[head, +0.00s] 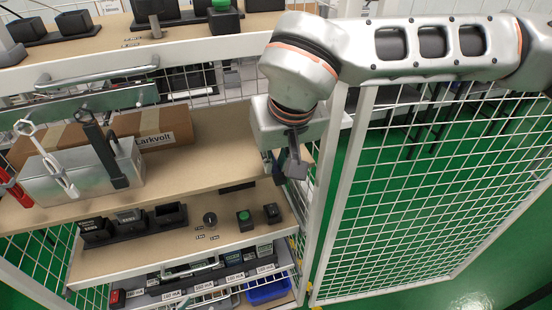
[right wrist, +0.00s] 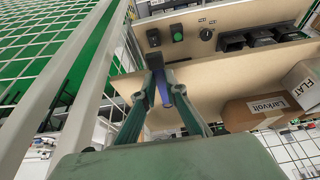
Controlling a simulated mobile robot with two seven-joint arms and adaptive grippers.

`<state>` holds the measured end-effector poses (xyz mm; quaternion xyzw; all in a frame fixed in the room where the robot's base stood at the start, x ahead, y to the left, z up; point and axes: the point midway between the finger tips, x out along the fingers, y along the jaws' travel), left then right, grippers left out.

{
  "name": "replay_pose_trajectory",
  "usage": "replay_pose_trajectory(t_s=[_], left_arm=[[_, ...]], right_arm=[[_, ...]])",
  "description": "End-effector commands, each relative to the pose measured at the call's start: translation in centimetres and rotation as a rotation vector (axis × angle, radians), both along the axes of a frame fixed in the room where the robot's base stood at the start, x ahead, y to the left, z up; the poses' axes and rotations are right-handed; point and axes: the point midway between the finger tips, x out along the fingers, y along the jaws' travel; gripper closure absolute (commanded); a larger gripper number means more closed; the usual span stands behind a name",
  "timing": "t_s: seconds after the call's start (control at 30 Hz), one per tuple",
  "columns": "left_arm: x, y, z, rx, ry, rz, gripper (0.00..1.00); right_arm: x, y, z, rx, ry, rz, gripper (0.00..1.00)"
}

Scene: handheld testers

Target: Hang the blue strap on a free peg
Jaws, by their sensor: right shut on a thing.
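My right gripper (head: 291,170) is at the right end of the shelf unit, beside the mesh door's post. It is shut on the blue strap (right wrist: 165,88), which shows as a narrow blue strip between the fingers in the right wrist view. The peg rail (head: 90,106) is a metal bar at the left in the head view. Individual free pegs are too small to tell. My left gripper is not in view.
A silver box (head: 80,178) and a brown Larkvolt carton (head: 163,126) stand on the shelf behind the straps. Black holders (head: 130,220) and a green button (head: 244,216) are on the shelf below. The open mesh door (head: 430,190) borders the right side.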

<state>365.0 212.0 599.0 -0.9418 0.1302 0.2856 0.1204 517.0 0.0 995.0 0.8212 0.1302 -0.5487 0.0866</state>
Motion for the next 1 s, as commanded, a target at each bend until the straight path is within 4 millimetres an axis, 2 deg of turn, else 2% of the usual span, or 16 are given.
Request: replay_pose_trajectory(t_s=[0.3,0.33,0.4,0.87,1.0], left_arm=[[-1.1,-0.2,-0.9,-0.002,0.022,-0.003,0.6],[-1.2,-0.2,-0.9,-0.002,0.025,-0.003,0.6],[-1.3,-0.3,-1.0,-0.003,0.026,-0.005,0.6],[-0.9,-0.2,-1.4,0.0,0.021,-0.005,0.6],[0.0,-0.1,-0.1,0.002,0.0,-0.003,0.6]], right_arm=[[0.0,0.0,-0.4,0.0,0.001,0.0,1.0],[0.0,0.0,-0.4,0.0,0.001,0.0,0.86],[0.0,0.0,-0.4,0.0,0.001,0.0,0.71],[0.0,0.0,-0.8,0.001,0.006,0.001,0.71],[-0.8,-0.3,2.1,0.0,-0.007,0.0,0.71]])
